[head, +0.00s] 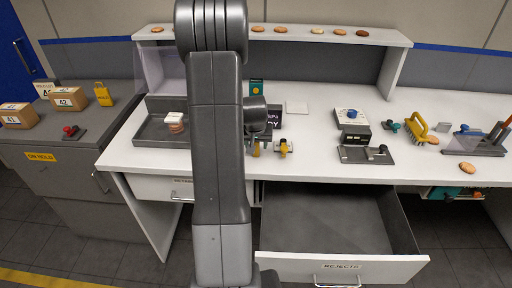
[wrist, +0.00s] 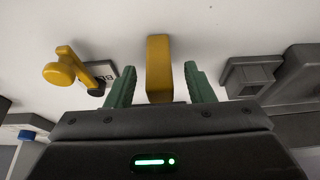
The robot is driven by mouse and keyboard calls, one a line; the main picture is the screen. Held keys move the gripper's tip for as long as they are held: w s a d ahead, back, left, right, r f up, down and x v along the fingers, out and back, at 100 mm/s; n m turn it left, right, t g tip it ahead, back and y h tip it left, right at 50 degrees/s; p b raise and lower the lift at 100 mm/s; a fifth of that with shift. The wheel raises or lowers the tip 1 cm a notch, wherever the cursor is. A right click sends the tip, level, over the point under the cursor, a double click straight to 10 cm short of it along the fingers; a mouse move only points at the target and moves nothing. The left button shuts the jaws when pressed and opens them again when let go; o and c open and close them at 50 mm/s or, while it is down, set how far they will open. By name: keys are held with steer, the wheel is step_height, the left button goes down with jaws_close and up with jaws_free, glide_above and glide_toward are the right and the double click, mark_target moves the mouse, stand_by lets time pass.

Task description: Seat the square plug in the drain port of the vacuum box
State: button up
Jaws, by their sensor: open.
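A yellow square-edged bar, which looks like the square plug (wrist: 158,65), stands between the two green fingers of my gripper (wrist: 160,85) in the wrist view. The fingers are open, with a gap on both sides of it. In the head view my gripper (head: 256,140) is partly behind my own arm, with yellow showing at its lower end. A grey block with a squarish recess, seemingly the drain port (wrist: 243,77), is to the right in the wrist view, joined to a larger dark grey body (wrist: 300,75) that may be the vacuum box. My arm hides this area in the head view.
A yellow lever-like part (wrist: 62,70) with a label is left of my gripper in the wrist view; it looks like the yellow piece (head: 283,147) in the head view. A blue-knobbed box (head: 350,118) and grey fixture (head: 366,154) stand right. The rejects drawer (head: 335,266) is open below.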

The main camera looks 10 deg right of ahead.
jaws_close()
steer(key=shift+r, duration=0.15)
